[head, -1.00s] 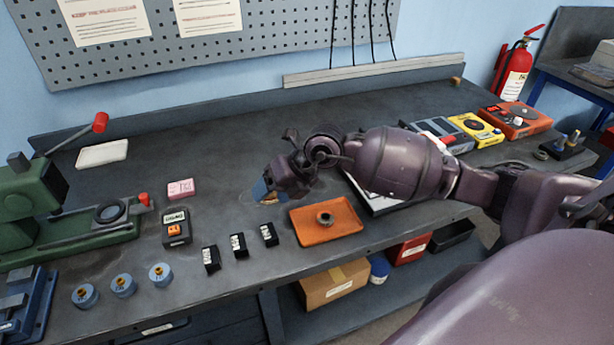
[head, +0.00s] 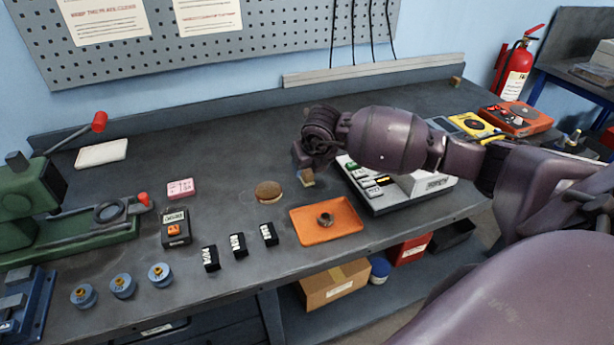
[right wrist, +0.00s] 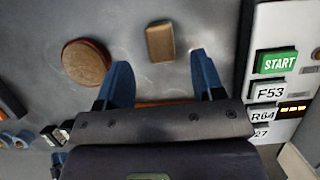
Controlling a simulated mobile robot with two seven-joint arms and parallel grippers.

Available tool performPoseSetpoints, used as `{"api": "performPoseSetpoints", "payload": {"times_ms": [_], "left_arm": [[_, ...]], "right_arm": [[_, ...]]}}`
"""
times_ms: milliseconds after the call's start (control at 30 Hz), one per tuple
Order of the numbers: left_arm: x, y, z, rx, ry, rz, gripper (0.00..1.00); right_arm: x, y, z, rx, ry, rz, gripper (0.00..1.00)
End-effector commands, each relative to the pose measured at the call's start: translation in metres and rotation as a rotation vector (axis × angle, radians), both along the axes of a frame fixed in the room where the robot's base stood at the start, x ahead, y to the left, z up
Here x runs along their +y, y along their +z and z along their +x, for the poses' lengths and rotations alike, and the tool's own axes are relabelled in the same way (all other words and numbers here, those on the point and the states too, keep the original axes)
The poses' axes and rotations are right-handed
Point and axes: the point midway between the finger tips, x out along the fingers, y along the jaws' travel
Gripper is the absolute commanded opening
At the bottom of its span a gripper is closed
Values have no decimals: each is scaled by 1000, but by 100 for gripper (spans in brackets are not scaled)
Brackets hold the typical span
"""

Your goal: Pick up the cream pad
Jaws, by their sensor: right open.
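A small cream-tan rectangular pad (head: 307,181) lies flat on the dark bench, left of the white device and behind the orange tray. In the right wrist view the pad (right wrist: 160,42) lies just beyond the fingertips, roughly between their lines, apart from both. My right gripper (head: 301,166) is over the pad and partly hides it in the head view. In the right wrist view its two blue fingers (right wrist: 163,76) are spread with nothing between them. My left gripper is not in view.
A round brown disc (head: 268,190) lies left of the pad. The white device with buttons (head: 428,187) stands close on the right. The orange tray (head: 345,231) holds a ring. Several black blocks, a pink block (head: 180,188) and a white slab (head: 101,153) lie further left.

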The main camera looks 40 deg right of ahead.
Motion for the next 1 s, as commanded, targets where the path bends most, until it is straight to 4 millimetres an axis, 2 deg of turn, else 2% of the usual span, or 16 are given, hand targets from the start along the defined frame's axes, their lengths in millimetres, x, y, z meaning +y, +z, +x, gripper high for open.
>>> {"api": "performPoseSetpoints", "payload": {"times_ms": [333,667,767,1000], "left_arm": [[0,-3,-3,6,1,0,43],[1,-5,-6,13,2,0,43],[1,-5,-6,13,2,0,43],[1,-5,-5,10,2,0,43]], "right_arm": [[-6,-39,19,2,-1,2,62],[-7,-44,22,0,0,1,62],[-7,-44,21,0,0,1,49],[-7,-44,21,0,0,1,13]]}}
